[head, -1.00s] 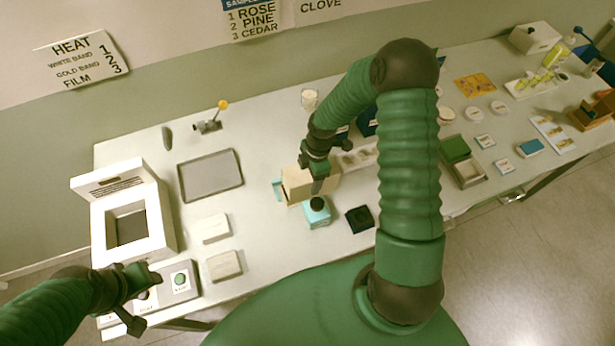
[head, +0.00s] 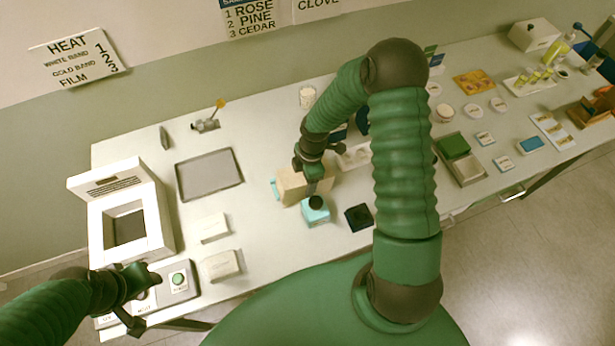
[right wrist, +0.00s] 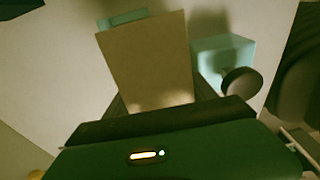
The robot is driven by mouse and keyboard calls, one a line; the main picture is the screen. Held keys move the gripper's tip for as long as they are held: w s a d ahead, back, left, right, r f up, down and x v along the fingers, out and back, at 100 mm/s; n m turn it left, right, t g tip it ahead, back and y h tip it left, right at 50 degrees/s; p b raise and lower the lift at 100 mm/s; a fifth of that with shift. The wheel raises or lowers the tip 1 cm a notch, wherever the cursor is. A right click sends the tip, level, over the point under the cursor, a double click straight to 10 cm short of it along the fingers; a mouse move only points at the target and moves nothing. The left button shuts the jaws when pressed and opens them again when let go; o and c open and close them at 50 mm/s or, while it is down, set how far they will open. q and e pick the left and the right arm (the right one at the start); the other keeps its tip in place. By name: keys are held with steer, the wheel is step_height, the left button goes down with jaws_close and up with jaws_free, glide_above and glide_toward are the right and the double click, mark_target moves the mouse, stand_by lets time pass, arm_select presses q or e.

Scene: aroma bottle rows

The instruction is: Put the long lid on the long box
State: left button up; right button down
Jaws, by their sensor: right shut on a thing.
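A long beige block-like piece (head: 291,187), which looks like the long lid, is in the middle of the table in the head view. My right gripper (head: 312,181) is shut on it from above. In the right wrist view its flat beige face (right wrist: 148,60) stands between the fingers. A teal edge (head: 274,190) shows at its left end; it also shows in the right wrist view (right wrist: 124,18). I cannot tell whether this is the long box or whether the two touch. My left gripper (head: 143,298) is open and empty at the lower left.
Two pale boxes (head: 213,228) (head: 221,265) and a grey tray (head: 209,174) lie left. A white machine (head: 122,215) stands further left.

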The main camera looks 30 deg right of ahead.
steer(key=shift+w, duration=0.15)
steer(key=shift+d+f, duration=0.1)
steer(key=shift+f, duration=0.45)
stand_by(0.6)
